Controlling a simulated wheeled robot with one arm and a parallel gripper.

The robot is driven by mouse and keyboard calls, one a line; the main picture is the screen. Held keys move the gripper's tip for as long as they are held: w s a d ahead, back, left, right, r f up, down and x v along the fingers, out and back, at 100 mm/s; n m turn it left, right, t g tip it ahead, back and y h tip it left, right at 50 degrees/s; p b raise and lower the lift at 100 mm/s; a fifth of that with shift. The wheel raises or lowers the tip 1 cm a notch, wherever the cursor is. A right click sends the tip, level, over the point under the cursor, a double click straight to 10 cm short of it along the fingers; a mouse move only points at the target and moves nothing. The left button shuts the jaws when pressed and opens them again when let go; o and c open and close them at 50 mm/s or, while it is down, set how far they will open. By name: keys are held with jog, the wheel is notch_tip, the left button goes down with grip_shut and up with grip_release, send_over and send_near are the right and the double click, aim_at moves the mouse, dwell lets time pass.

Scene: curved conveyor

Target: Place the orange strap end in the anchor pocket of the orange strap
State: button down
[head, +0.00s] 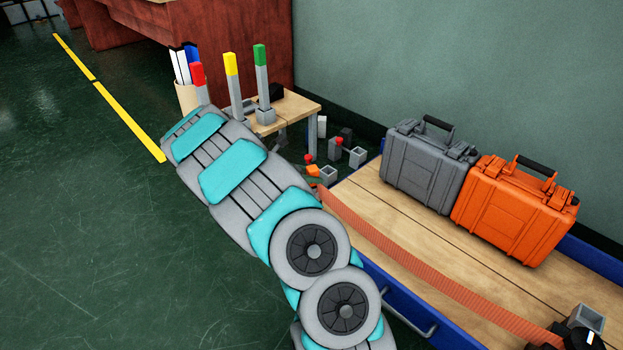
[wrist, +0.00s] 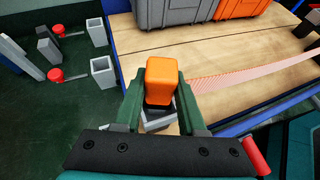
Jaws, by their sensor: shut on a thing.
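In the wrist view, my gripper (wrist: 160,88) is shut on the orange strap end (wrist: 161,72), a rounded orange block between two dark green fingers. A grey square pocket (wrist: 156,124) shows just below the block; I cannot tell whether the block is above it or partly inside. The orange strap (wrist: 255,75) runs right from the strap end over the wooden deck. In the head view, the strap (head: 420,270) crosses the deck, and a bit of the orange end (head: 313,171) shows beside my arm. My arm hides the gripper there.
Two other grey pockets (wrist: 103,70) (wrist: 97,32) with red-knobbed levers (wrist: 57,75) stand to the left. A grey case (head: 430,165) and an orange case (head: 515,210) stand on the wooden deck (head: 400,220). A small table (head: 300,105) carries coloured posts.

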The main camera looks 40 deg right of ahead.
jog(key=shift+f, duration=0.25)
jog(key=shift+c, duration=2.4)
grip_release()
jog(key=shift+f, duration=0.1)
